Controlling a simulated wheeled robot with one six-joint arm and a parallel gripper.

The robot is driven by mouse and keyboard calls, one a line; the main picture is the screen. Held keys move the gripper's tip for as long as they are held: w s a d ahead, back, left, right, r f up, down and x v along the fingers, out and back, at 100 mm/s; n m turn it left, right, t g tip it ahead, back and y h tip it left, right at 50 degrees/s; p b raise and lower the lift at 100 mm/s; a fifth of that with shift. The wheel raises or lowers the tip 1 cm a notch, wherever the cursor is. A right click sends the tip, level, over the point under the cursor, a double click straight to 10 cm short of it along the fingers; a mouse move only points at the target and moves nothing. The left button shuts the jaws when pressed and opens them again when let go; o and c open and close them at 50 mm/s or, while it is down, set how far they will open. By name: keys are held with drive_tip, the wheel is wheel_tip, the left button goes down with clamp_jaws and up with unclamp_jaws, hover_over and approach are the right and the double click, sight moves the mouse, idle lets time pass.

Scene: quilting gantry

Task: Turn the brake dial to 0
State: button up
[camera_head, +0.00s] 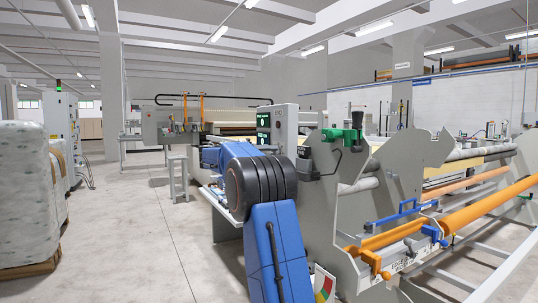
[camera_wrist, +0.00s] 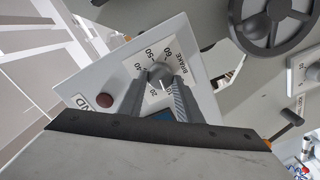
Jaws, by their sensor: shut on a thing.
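The brake dial (camera_wrist: 158,76) is a small grey round knob on a pale panel (camera_wrist: 199,70) in the wrist view. Printed numbers such as 40, 50 and 60 and the word BRAKE surround it. My gripper (camera_wrist: 160,80) has one finger on each side of the knob and is shut on it. A small light mark shows on the knob's lower part, towards the 10 and 20; I cannot read its exact setting. The 0 is not clearly visible. In the head view my blue arm reaches forward, and the dial and gripper cannot be made out.
A dark red button (camera_wrist: 105,100) sits left of the dial. A black handwheel (camera_wrist: 268,25) is at the upper right, with another dial panel (camera_wrist: 306,75) at the right edge. In the head view, orange rollers (camera_head: 490,207) lie to the right; the left floor (camera_head: 130,230) is clear.

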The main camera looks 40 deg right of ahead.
drive_tip(key=n, duration=0.5)
drive_tip(key=shift+w+f, duration=0.1)
drive_tip(key=shift+f+n, duration=0.1)
drive_tip(key=shift+n, duration=2.3)
drive_tip(key=o, duration=1)
drive_tip(key=shift+o, duration=0.2)
drive_tip(key=shift+a, duration=0.1)
drive_tip(key=v, duration=1.7)
drive_tip(key=shift+w+a, duration=0.15)
